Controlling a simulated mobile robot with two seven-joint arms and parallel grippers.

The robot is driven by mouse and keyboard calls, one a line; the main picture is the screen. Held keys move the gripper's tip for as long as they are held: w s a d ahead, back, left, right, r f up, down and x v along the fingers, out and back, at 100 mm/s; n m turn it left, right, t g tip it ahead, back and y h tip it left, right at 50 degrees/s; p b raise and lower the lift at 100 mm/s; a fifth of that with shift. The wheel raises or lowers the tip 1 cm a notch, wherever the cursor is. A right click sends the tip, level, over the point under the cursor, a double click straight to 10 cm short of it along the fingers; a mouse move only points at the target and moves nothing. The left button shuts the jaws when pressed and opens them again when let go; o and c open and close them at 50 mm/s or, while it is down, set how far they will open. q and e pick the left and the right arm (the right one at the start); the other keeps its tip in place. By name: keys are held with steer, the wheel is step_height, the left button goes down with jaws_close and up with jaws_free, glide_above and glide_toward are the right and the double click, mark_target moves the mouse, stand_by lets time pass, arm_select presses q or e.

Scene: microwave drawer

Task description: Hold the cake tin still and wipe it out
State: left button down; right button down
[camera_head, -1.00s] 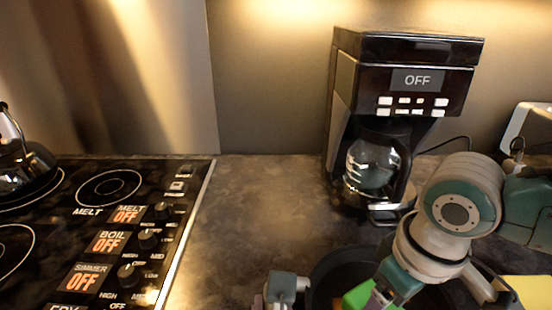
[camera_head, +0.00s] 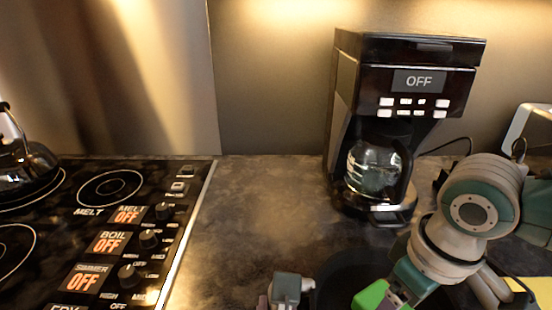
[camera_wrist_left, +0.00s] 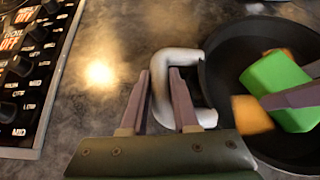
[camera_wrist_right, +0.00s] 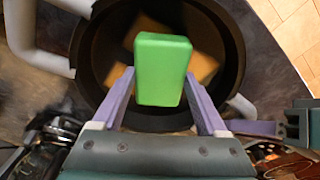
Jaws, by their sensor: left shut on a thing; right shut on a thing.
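The dark round cake tin (camera_wrist_left: 222,72) stands on the counter, with a pale grey handle (camera_wrist_left: 178,57) on its side. My left gripper (camera_wrist_left: 170,78) is shut on that handle, one finger on each side of its bar. My right gripper (camera_wrist_right: 160,82) is shut on a green sponge (camera_wrist_right: 162,66), held inside the tin; the sponge also shows in the head view (camera_head: 371,296). Orange-tan patches (camera_wrist_left: 252,113) show on the tin's floor around the sponge. Whether the sponge touches the floor, I cannot tell. Part of the tin is cut off in the head view.
A coffee maker (camera_head: 410,75) with a glass pot (camera_head: 374,168) stands behind the tin. A stove (camera_head: 75,235) with knobs and a kettle (camera_head: 22,160) is at the left. The counter (camera_head: 255,215) between stove and tin is clear. A yellow item (camera_head: 532,289) lies at the right.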

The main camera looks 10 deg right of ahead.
steer(key=shift+s+d+f, duration=0.1)
steer(key=shift+s+d, duration=0.25)
steer(key=shift+d, duration=0.5)
steer(key=shift+w+a, duration=0.2)
steer(key=shift+a, duration=0.5)
steer(key=shift+w+a, duration=0.2)
steer(key=shift+a, duration=0.5)
steer(key=shift+w+a, duration=0.25)
steer(key=shift+a, duration=0.8)
steer(key=shift+s+d, duration=0.25)
steer(key=shift+d, duration=0.95)
steer(key=shift+s+d, duration=0.2)
steer(key=shift+d, duration=0.9)
steer(key=shift+w+a, duration=0.2)
steer(key=shift+a, duration=0.95)
steer(key=shift+w+a, duration=0.2)
steer(key=shift+a, duration=0.95)
steer(key=shift+s+d, duration=0.25)
steer(key=shift+d, duration=0.9)
steer(key=shift+s+d, duration=0.2)
steer(key=shift+d, duration=0.95)
steer(key=shift+r, duration=0.2)
